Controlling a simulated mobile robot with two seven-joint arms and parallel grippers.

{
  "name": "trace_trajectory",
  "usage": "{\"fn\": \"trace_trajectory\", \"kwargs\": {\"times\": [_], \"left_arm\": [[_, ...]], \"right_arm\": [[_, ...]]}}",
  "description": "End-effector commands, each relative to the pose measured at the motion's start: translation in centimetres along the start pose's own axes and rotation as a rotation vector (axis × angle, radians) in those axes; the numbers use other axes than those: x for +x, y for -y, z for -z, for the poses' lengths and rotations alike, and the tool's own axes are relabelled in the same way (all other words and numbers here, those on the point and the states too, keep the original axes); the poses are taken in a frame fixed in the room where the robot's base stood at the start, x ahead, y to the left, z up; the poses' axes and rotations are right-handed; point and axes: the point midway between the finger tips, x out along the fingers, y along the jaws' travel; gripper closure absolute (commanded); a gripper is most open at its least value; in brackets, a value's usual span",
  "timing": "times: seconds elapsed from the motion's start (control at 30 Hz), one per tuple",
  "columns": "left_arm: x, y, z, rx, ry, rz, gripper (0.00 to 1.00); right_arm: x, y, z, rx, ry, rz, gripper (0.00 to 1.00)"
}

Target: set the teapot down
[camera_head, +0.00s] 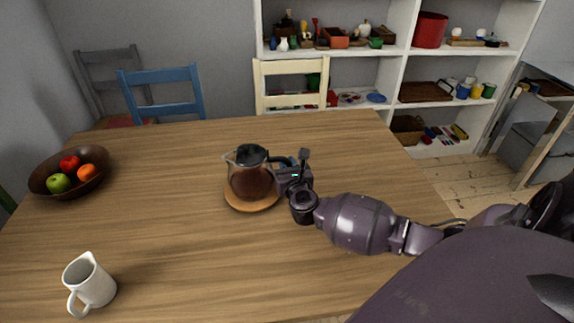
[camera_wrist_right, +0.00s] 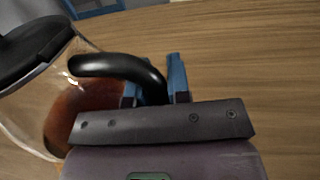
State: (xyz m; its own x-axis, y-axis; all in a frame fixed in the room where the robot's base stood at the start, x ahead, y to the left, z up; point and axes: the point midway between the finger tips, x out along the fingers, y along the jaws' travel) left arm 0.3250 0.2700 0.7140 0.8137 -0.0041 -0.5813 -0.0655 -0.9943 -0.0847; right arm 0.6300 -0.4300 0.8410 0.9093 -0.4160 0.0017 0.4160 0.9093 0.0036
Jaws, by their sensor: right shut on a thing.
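The glass teapot (camera_head: 251,179) has a black lid and handle and holds dark brown tea. It is upright over a round wooden coaster (camera_head: 240,207) near the middle of the table; I cannot tell whether it touches the coaster. My right gripper (camera_head: 287,169) is shut on the teapot's black handle from the right. In the right wrist view the blue fingertips (camera_wrist_right: 155,88) stand on both sides of the handle, and part of the teapot (camera_wrist_right: 85,105) shows at the left. My left gripper is not in view.
A white mug (camera_head: 90,284) stands at the table's front left. A brown bowl (camera_head: 42,186) with fruit stands at the far left. The wooden table (camera_head: 170,220) is clear around the teapot. Chairs and a white shelf (camera_head: 395,75) stand behind.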

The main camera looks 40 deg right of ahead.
Motion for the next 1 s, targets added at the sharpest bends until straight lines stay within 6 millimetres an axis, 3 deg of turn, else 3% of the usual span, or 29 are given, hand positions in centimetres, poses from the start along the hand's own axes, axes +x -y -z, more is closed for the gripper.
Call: {"fn": "trace_trajectory", "kwargs": {"times": [0.07, 0.1, 0.27, 0.63, 0.77, 1.0], "left_arm": [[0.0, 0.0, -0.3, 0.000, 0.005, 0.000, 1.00], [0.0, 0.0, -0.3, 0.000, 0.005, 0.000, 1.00], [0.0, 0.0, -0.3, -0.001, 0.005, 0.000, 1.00], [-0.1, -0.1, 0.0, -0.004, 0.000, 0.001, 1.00], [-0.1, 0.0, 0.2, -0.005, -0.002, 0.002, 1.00], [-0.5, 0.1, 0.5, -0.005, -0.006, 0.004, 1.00]], "right_arm": [[0.0, -0.1, 0.1, 0.004, 0.002, 0.000, 1.00], [0.0, 0.0, 0.3, 0.000, -0.002, 0.000, 0.81], [0.0, 0.0, 0.2, 0.000, -0.001, 0.000, 0.57], [-0.2, 0.0, -0.2, 0.000, -0.001, 0.000, 0.57], [-1.7, 0.0, 0.0, 0.003, -0.004, 0.000, 0.57], [-6.1, 0.0, -0.1, 0.004, -0.002, 0.001, 0.57]]}}
